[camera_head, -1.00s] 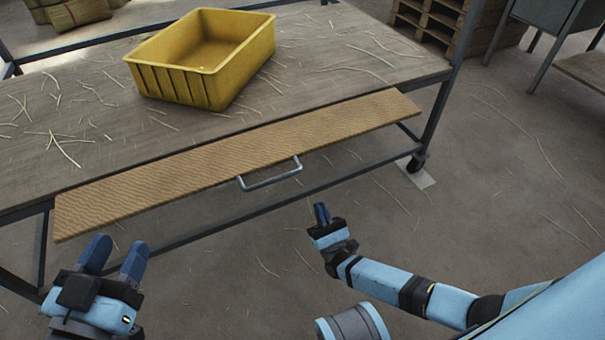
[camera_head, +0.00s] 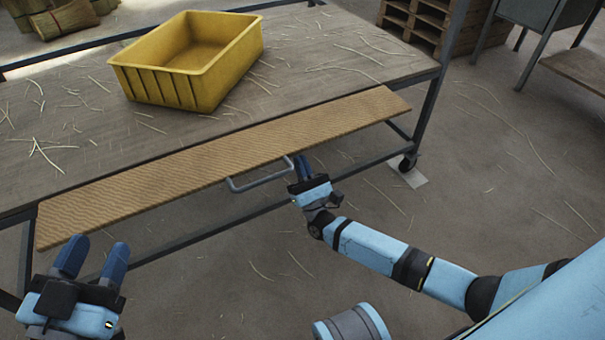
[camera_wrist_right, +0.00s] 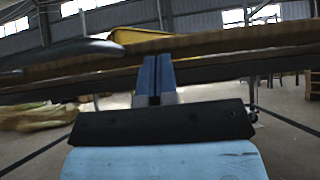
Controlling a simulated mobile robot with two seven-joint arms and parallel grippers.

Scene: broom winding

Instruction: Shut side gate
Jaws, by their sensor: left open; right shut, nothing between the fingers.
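The side gate (camera_head: 215,165) is a long tan ribbed board with a grey bar handle (camera_head: 260,179). It lies folded out along the front edge of the table (camera_head: 330,85). My right gripper (camera_head: 303,165) is shut and empty, its fingertips at the board's front edge, just right of the handle. Whether they touch the board I cannot tell. In the right wrist view the closed fingers (camera_wrist_right: 158,75) point toward the edge of the gate (camera_wrist_right: 215,41), with the handle (camera_wrist_right: 65,52) blurred at left. My left gripper (camera_head: 92,258) is open and empty near the board's left end.
A yellow bin (camera_head: 185,62) stands on the table behind the board. Loose straw lies on the tabletop and floor. Wooden pallets (camera_head: 425,22) and a grey cabinet (camera_head: 540,12) stand at the back right.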

